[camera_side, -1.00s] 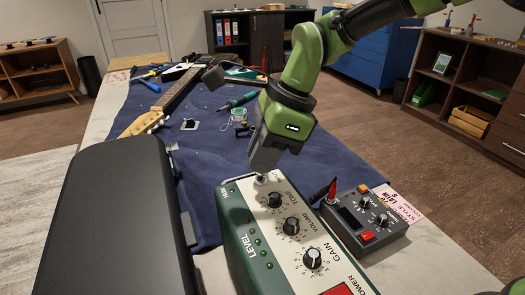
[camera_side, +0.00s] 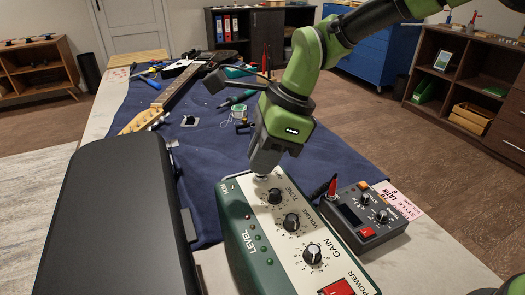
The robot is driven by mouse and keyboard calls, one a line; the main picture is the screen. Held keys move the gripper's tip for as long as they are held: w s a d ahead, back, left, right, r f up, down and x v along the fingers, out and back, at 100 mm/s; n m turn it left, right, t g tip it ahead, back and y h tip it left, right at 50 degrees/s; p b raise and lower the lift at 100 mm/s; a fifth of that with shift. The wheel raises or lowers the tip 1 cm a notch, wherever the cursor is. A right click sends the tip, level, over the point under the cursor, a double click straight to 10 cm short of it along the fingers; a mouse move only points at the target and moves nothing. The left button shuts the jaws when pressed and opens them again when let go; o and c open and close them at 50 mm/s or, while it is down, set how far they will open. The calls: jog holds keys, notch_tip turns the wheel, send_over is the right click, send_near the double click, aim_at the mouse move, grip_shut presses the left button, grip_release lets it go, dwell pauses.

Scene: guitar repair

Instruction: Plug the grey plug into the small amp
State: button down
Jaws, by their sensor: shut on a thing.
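The small amp (camera_side: 283,238) is a green box with a cream top panel, several black knobs and a red power switch. It stands at the front centre. My gripper (camera_side: 264,172) points down at the far end of the amp's top, right over the jack. It is shut on the grey plug, which is mostly hidden by the jaws. Only a little pale metal (camera_side: 262,178) shows between the jaws and the panel. I cannot tell how deep the plug sits in the jack.
A black case (camera_side: 118,222) lies left of the amp. A grey pedal (camera_side: 362,216) with a red-tipped plug (camera_side: 332,186) stands to the right. A guitar neck (camera_side: 170,92), pliers (camera_side: 152,82) and small parts lie on the blue cloth (camera_side: 215,160) behind.

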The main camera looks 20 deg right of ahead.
jog(key=shift+f, duration=0.15)
jog(key=c, duration=0.6)
grip_release()
jog(key=shift+o, duration=0.2)
jog(key=shift+r, duration=2.95)
